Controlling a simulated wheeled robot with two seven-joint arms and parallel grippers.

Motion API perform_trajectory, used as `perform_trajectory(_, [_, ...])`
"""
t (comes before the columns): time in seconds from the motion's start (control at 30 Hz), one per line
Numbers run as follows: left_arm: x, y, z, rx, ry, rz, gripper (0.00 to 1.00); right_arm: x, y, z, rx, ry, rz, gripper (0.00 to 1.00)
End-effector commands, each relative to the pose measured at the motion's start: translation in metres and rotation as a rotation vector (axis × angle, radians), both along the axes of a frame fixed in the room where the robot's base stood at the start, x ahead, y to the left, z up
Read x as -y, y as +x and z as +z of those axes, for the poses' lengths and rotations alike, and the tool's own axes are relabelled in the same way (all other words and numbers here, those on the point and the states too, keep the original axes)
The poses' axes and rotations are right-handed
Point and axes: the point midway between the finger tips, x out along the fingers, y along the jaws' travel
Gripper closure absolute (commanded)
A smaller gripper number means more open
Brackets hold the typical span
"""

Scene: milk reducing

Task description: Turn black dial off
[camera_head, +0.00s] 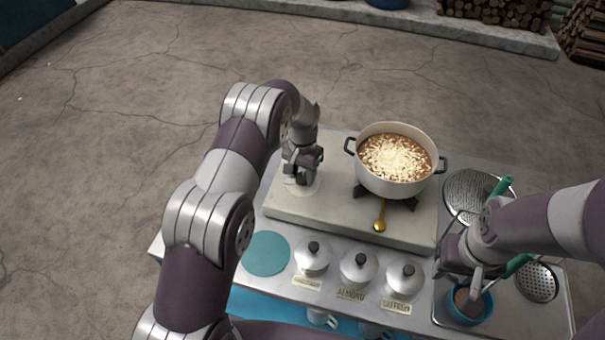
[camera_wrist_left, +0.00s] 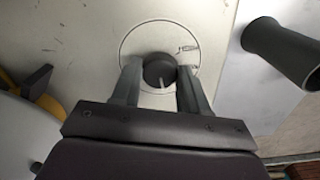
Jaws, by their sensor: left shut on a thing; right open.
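The black dial (camera_wrist_left: 159,71) sits on the pale stove top, inside a thin printed circle, in the left wrist view. A light pointer line on it points toward the gripper's palm. My left gripper (camera_wrist_left: 160,85) is shut on the dial, with one finger on each side of it. In the head view my left gripper (camera_head: 301,178) is at the left part of the stove top (camera_head: 340,224) and hides the dial. My right gripper (camera_head: 468,282) is open over a small blue bowl (camera_head: 484,306) at the lower right.
A white pot (camera_head: 396,181) with a pale-topped brown mixture stands on the burner. A golden spoon (camera_head: 380,217) lies before it. Several lidded jars (camera_head: 358,268) and a teal round mat (camera_head: 265,253) are in front. A strainer (camera_head: 466,190) and a slotted skimmer (camera_head: 537,282) lie at right.

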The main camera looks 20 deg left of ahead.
Motion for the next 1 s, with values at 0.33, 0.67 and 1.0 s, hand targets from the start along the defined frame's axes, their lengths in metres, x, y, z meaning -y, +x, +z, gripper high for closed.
perform_trajectory(0.33, [0.0001,0.0029,0.0023,0.01,0.0,-0.132,0.87,0.0,0.0,-0.0031,0.0,0.0,0.0,0.57])
perform_trajectory(0.67, [0.0003,0.0031,0.0029,0.011,0.0,-0.159,0.87,0.0,0.0,-0.0033,0.0,0.0,0.0,0.57])
perform_trajectory(1.0, [0.0003,0.0027,0.0026,0.009,0.0,-0.158,0.31,0.0,0.0,-0.0033,0.0,0.0,0.0,0.57])
